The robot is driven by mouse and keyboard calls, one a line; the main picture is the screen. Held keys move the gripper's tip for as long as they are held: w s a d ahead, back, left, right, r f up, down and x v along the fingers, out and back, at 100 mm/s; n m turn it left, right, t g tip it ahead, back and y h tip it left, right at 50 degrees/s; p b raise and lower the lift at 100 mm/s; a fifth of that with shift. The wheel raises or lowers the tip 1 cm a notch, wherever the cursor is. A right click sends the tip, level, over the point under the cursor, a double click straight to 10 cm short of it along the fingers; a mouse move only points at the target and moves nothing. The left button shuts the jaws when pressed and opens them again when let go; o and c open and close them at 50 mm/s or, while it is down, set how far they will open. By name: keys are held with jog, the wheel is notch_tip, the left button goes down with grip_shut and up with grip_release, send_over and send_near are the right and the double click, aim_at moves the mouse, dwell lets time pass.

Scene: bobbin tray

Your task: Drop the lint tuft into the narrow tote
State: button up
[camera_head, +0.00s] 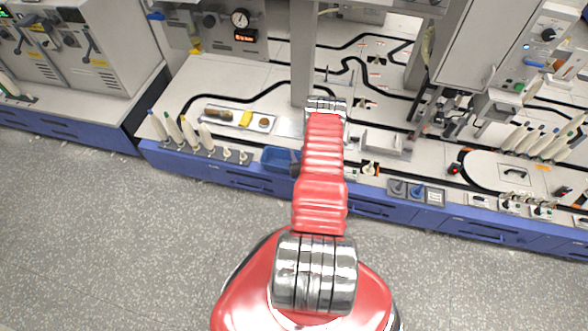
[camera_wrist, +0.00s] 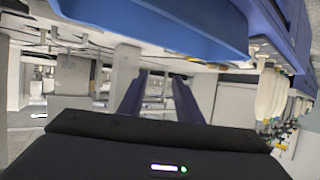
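The blue tote (camera_head: 279,168) stands at the bench's front edge, just left of my arm in the head view. A large blue wall, which looks like the tote (camera_wrist: 165,30), fills the top of the wrist view, close to the camera. My gripper (camera_wrist: 160,90) shows there with two dark blue fingers apart and nothing visible between them. In the head view my arm hides most of the gripper; a dark part shows beside the tote's right end. I cannot make out a lint tuft in either view.
A grey post (camera_head: 303,55) rises behind my arm. The floor in front is clear.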

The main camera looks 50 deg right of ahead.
jog(key=shift+s+r, duration=0.1)
jog(key=v, duration=1.3)
jog(key=shift+a, duration=0.3)
jog(key=shift+s, duration=0.15)
dwell(0.3)
